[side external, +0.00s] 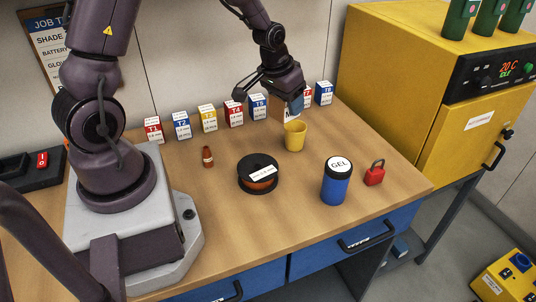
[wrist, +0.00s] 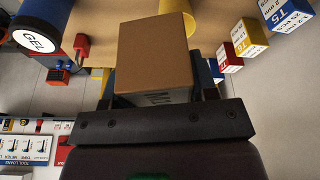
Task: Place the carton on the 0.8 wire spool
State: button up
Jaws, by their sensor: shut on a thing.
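My gripper (side external: 291,104) is shut on a carton (side external: 291,116), just behind and above the yellow cup in the side view. Only part of the carton's white, dark-lettered side shows there. In the wrist view the carton (wrist: 155,55) shows a plain brown face between the fingers; its lettering is too unclear to read. The wire spool (side external: 259,173) lies flat on the bench, with black flanges, orange-brown wire and a white label too small to read. It is in front and left of my gripper, with nothing on it.
A yellow cup (side external: 295,136) stands between the carton and the front bench area. Several cartons (side external: 233,114) line the back.

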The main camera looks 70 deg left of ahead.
jog(key=m, duration=0.1)
send_over(265, 164)
jog(key=a, duration=0.3)
jog(key=s+d+f+m, duration=0.1)
jog(key=s+d+m, duration=0.1)
jog(key=d, duration=0.1)
jog(key=shift+h, duration=0.3)
jog(key=shift+s+f+x, duration=0.1)
jog(key=shift+s+x, duration=0.15)
jog(key=shift+x, duration=1.1)
jog(key=shift+s+f+x, duration=0.1)
jog(key=shift+s+x, duration=0.2)
jog(key=shift+x, duration=1)
jog(key=shift+s+f+x, duration=0.1)
jog(key=shift+s+x, duration=0.15)
jog(key=shift+x, duration=1.1)
jog(key=o, duration=1.2)
